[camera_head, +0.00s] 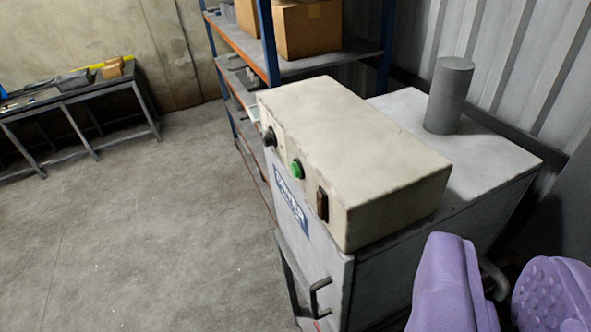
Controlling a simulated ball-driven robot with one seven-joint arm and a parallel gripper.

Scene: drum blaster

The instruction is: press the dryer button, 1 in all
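The dryer (385,275) is a grey cabinet with a beige control box (350,150) on top. The box's front face carries a green round button (296,168), a black knob (270,136) to its left and a dark brown rocker switch (322,204) to its right. My gripper (505,290) shows as two purple padded fingers at the lower right. The fingers are apart with nothing seen between them. It is to the right of the control box in the picture and appears clear of the button.
A grey cylinder (449,95) stands on the cabinet top. A black handle (320,298) sticks out from the cabinet front. A shelf rack (262,75) with cardboard boxes (307,30) stands behind. A bench (70,100) is at far left. The concrete floor on the left is clear.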

